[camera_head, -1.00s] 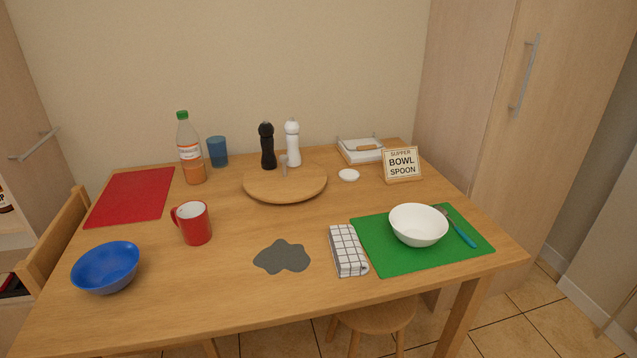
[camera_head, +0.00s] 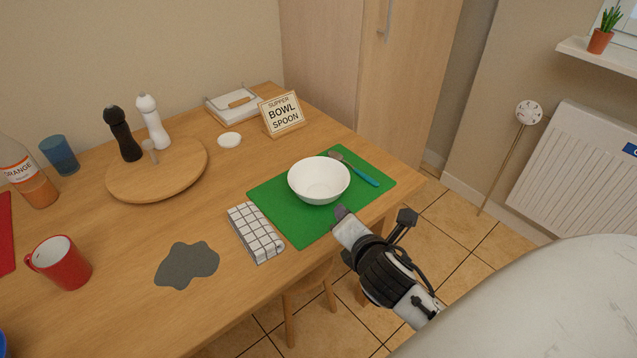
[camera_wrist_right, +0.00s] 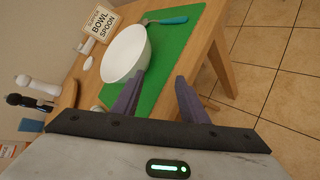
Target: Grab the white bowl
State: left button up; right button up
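The white bowl (camera_head: 319,181) stands upright on the green placemat (camera_head: 262,196), at the right side of the table. My right gripper (camera_head: 342,213) is just in front of the bowl at the table's front edge, apart from it. In the right wrist view the bowl (camera_wrist_right: 124,54) is ahead and to the left of the gripper. Its two fingers (camera_wrist_right: 158,90) are spread with nothing between them. My left gripper is not in view.
A checked cloth (camera_head: 255,232) is left of the placemat. A sign (camera_head: 283,113) stands behind it. A red mug (camera_head: 62,263) and a grey patch (camera_head: 187,265) are further left.

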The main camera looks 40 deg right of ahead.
aim_at(343, 180)
jog(key=w+r+n, duration=0.1)
jog(key=w+d+r+n+t, duration=0.1)
jog(key=n, duration=0.1)
jog(key=w+d+r+n, duration=0.1)
jog(key=shift+w+n+t+h, duration=0.2)
jog(key=shift+n+t+h, duration=0.1)
jog(key=shift+n+h, duration=0.1)
jog(key=shift+n, duration=0.3)
jog(key=x, duration=0.4)
jog(key=shift+w+d, duration=0.1)
jog(key=shift+w, duration=0.15)
jog(key=shift+d+b+x, duration=0.15)
jog(key=shift+b+x, duration=0.1)
jog(key=shift+x, duration=1.2)
jog(key=shift+d+b+x, duration=0.15)
jog(key=shift+b+x, duration=0.1)
jog(key=shift+x, duration=1.25)
jog(key=shift+s, duration=0.2)
grip_shut()
